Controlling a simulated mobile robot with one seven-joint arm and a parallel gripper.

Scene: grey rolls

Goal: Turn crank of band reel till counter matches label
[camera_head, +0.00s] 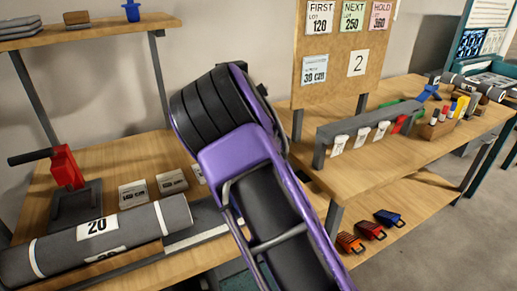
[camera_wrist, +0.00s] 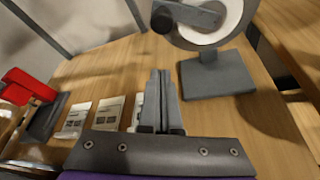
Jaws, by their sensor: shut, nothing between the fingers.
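The band reel (camera_wrist: 233,25) stands at the top right of the wrist view, a white roll of band on a grey stand (camera_wrist: 215,76). Its grey crank arm (camera_wrist: 195,13) crosses the front and carries a dark round knob (camera_wrist: 161,20) at its left end. My gripper (camera_wrist: 160,72) is shut and empty, below the knob and apart from it. In the head view my purple arm hides the reel and the gripper. A pale label (camera_head: 314,70) on the board appears to read 30 cm. I cannot make out a counter.
A red hand tool (camera_head: 65,165) with a black handle stands on the left bench, behind a grey roll (camera_head: 97,241) marked 20. Another bench (camera_head: 430,145) at right holds a grey rack and small tools.

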